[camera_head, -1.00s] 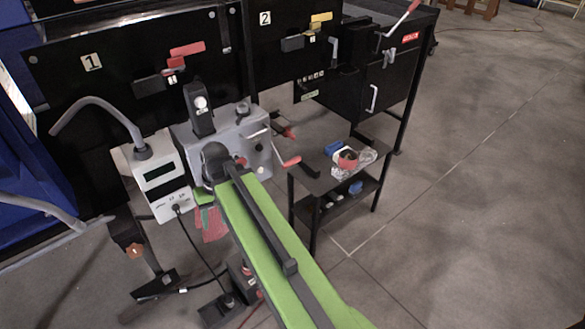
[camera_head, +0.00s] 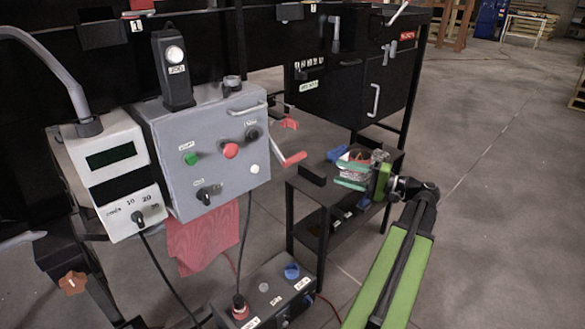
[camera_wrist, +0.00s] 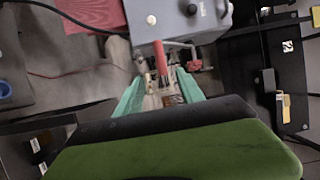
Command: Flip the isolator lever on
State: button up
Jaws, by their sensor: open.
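A grey control box (camera_head: 209,155) carries green, red and white buttons and black knobs with small labels. My gripper (camera_head: 350,174) is open, right of and below this lever in the head view, in front of the small black shelf. In the wrist view the red handle (camera_wrist: 160,58) shows beyond the open teal fingertips (camera_wrist: 160,92), near the gap between them. No contact is visible.
A white meter box (camera_head: 115,165) stands left of the grey box. A black shelf (camera_head: 305,190) holds small clutter behind my gripper. A low switch box (camera_head: 265,295) with cables sits below. A red cloth (camera_head: 203,240) hangs under the grey box. Floor at right is clear.

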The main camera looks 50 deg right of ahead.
aim_at(298, 160)
jog(key=x, duration=1.6)
jog(key=shift+w, duration=0.45)
grip_shut()
